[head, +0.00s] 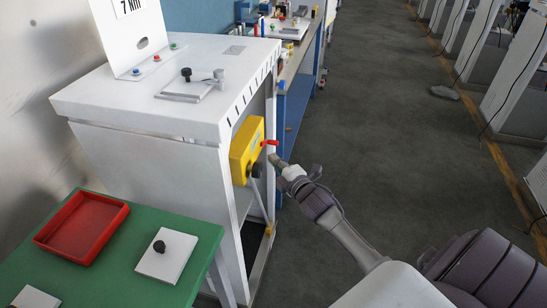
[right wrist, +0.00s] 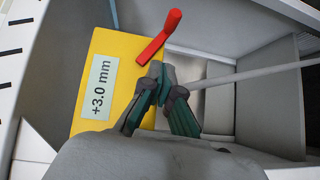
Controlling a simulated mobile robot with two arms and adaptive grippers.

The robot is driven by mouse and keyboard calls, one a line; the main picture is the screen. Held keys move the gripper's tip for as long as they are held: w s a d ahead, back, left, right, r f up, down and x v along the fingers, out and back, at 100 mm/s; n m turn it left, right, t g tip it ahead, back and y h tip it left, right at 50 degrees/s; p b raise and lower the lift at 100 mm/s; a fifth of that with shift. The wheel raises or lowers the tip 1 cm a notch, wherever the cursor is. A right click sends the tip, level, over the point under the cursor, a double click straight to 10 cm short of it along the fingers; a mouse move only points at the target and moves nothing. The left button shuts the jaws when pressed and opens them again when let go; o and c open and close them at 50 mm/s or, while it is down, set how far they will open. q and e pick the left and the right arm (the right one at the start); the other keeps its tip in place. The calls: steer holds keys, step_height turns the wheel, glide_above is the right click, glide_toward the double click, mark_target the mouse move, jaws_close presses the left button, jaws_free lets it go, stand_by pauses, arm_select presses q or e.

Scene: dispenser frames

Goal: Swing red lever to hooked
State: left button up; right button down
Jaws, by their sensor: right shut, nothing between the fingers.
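The red lever (head: 269,143) sticks out to the right from the upper part of a yellow box (head: 243,150) on the side of a white cabinet. In the right wrist view the red lever (right wrist: 159,36) stands just beyond my fingertips, and the yellow box (right wrist: 84,98) carries a "+3.0 mm" label. My right gripper (head: 276,160) is shut and empty, just below the lever. In the right wrist view its fingertips (right wrist: 160,72) are close to the lever's lower end; I cannot tell if they touch. My left gripper is not in view.
The white cabinet (head: 110,115) has a clamp and coloured buttons on top. A green table (head: 120,260) at the lower left holds a red tray (head: 68,252) and a white plate with a black knob (head: 168,262). A grey rod (right wrist: 250,75) runs beside my fingers.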

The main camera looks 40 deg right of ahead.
steer(key=s+b, duration=0.1)
steer(key=s, duration=0.7)
steer(key=s+a+f+m+g, duration=0.1)
steer(key=s+f+m+g, duration=0.25)
steer(key=f, duration=0.75)
steer(key=s+a+f+m+g, duration=0.15)
steer(key=s+f, duration=0.35)
steer(key=f, duration=0.7)
steer(key=s+a+f+m+g, duration=0.1)
steer(key=s+f+m+g, duration=0.3)
steer(key=f, duration=0.7)
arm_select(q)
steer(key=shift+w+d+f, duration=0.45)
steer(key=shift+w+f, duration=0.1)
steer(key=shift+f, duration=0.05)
arm_select(e)
steer(key=s+a+f+m+g, duration=0.1)
steer(key=s+a+f+g, duration=0.1)
steer(key=s+f, duration=0.4)
steer(key=s+a+f+m+g, duration=0.2)
steer(key=s+a+f, duration=0.3)
steer(key=s, duration=0.9)
steer(key=s+a+f+m+g+y, duration=0.1)
steer(key=s+a+f+m+g, duration=0.1)
steer(key=s+f, duration=0.4)
steer(key=s+a+g, duration=0.1)
steer(key=s, duration=0.3)
steer(key=shift+a+f, duration=0.2)
steer(key=shift+f, duration=0.1)
steer(key=shift+w, duration=0.1)
